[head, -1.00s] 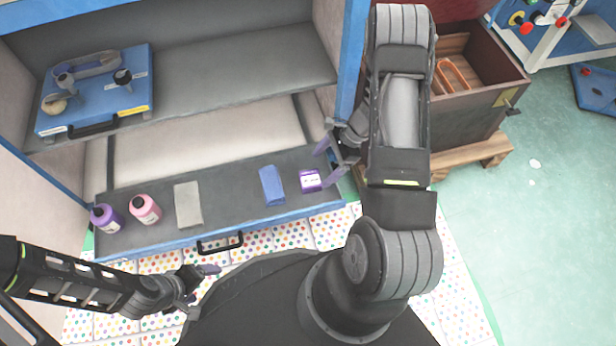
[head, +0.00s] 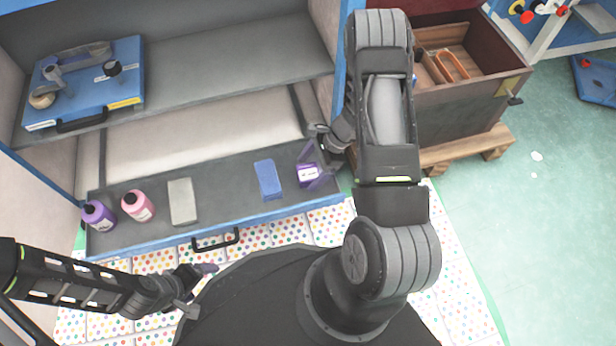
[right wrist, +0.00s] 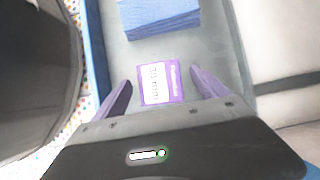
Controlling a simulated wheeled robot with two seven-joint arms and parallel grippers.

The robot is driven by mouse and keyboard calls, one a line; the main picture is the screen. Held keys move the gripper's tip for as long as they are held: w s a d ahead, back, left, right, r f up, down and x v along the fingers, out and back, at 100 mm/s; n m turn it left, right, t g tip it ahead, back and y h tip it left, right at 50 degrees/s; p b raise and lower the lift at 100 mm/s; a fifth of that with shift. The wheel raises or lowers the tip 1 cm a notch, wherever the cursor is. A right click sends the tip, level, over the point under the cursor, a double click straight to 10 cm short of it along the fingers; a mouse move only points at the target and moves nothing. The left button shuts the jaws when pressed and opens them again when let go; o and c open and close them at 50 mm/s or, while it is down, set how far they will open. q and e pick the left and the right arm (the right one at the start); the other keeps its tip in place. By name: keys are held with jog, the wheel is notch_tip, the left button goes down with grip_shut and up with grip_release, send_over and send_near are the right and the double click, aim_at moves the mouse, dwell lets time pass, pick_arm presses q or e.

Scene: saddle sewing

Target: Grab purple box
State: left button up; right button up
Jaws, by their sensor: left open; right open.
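The purple box (head: 308,174) with a white label lies at the right end of the grey drawer shelf (head: 225,190). In the right wrist view the purple box (right wrist: 161,84) sits between the two purple fingers of my right gripper (right wrist: 162,92). The gripper is open, with a gap visible on each side of the box. In the head view my right gripper (head: 318,165) is around the box from the right. My left gripper (head: 200,284) is open and empty, low at the left, in front of the shelf.
A blue block (head: 268,179) lies just left of the purple box. A blue case (head: 85,85) lies on the upper shelf. A wooden-lined box (head: 455,80) is at right.

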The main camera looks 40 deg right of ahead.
aim_at(308, 172)
jog(key=shift+w+a+f, duration=0.1)
jog(key=shift+a+f, duration=0.2)
jog(key=shift+f, duration=0.3)
jog(key=shift+c, duration=0.3)
jog(key=c, duration=1.6)
jog(key=shift+o, duration=0.2)
jog(key=shift+r, duration=0.1)
notch_tip(308, 172, up, 10)
jog(key=p, duration=0.4)
jog(key=shift+p, duration=0.4)
